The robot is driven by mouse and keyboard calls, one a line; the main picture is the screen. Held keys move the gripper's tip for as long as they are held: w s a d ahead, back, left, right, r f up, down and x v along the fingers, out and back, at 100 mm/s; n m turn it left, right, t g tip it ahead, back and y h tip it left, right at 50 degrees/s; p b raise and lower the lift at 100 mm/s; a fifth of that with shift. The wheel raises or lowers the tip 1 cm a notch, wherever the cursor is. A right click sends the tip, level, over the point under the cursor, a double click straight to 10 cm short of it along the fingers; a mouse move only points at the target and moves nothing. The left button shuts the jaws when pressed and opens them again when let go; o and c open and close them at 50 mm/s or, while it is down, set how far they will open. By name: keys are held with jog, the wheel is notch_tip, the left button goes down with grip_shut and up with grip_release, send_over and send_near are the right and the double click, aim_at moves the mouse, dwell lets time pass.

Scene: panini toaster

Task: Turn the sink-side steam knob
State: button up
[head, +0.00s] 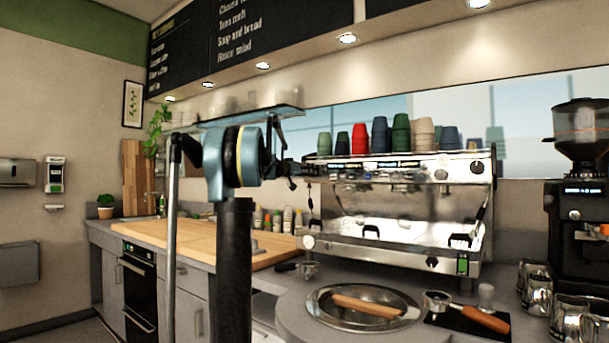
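The espresso machine (400,215) is a wide chrome body on the counter, right of centre. Two small round fittings, a left one (441,174) and a right one (476,166), sit on its upper right front; I cannot tell whether they are knobs or gauges. My gripper (289,168) is small and dark at the end of my arm, beside the machine's upper left end. Its fingers are too small and dark to tell open from shut, or whether they touch the machine. No steam knob stands out clearly at that left end, partly behind my gripper.
Coloured cups (360,138) stand on top of the machine. A round metal basin (322,311) and a wooden-handled portafilter (478,316) lie in front. A coffee grinder (574,215) and metal pitchers (536,287) stand right. A wooden worktop (195,240) runs left. A shelf (268,114) hangs above my gripper.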

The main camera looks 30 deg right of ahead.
jog(key=shift+w+n, duration=0.1)
jog(key=shift+n, duration=0.2)
jog(key=n, duration=1.3)
jog(key=shift+a+t, duration=0.1)
jog(key=shift+t, duration=0.2)
jog(key=shift+n, duration=0.4)
jog(key=o, duration=1.1)
jog(key=shift+w+f, duration=0.1)
jog(key=shift+c, duration=0.2)
jog(key=v, duration=1.2)
